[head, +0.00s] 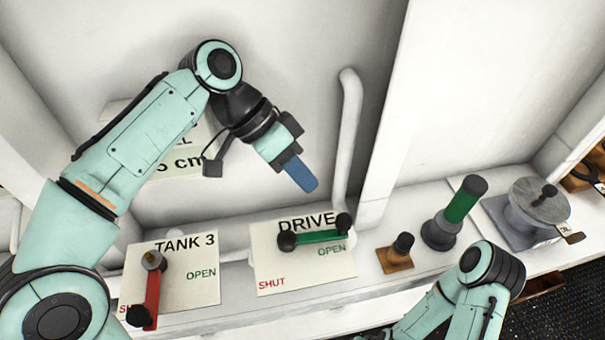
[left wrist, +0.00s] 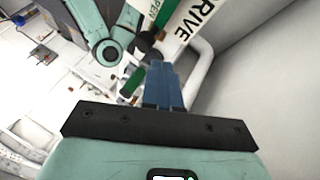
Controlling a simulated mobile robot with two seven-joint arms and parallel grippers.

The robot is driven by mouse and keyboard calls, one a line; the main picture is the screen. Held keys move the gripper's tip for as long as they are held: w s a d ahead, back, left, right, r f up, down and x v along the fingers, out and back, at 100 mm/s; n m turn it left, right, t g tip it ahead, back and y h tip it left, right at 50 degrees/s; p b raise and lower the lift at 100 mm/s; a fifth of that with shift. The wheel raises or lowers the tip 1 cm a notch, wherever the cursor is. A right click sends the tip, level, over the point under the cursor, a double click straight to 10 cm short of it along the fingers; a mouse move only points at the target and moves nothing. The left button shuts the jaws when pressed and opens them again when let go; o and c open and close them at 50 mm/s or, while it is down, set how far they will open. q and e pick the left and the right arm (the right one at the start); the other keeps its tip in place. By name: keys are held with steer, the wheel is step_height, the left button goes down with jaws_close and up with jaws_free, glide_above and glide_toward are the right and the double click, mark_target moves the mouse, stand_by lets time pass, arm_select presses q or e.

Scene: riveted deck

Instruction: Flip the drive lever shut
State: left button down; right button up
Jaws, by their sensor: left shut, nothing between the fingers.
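The drive lever (head: 318,237) has a green handle with black ends and lies across its white DRIVE plate (head: 300,272), pointing right toward the word OPEN. SHUT is printed at the plate's lower left. My left gripper (head: 306,182) has blue fingers, is shut and empty, and hangs above and behind the plate, apart from the lever. In the left wrist view the blue fingers (left wrist: 163,75) point toward the DRIVE plate (left wrist: 196,22), and the lever is partly hidden near their tips. My right arm shows at the lower right, but its gripper is out of view.
A TANK 3 plate (head: 195,287) with a red lever (head: 152,290) stands to the left. A white pipe (head: 348,140) rises behind the DRIVE plate. To the right are a small brown-based knob (head: 396,255), a green-handled post (head: 457,212) and a grey lidded drum (head: 538,205).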

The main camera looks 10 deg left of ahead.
arm_select(q)
steer(key=b, duration=0.1)
glide_above(314, 232)
steer(key=w, duration=0.3)
steer(key=f, duration=0.3)
steer(key=d+f, duration=0.1)
steer(key=f, duration=0.1)
steer(key=shift+s, duration=0.2)
steer(key=shift+d+f, duration=0.3)
steer(key=shift+f, duration=0.05)
arm_select(e)
steer(key=shift+s+f, duration=0.85)
steer(key=shift+f, duration=0.1)
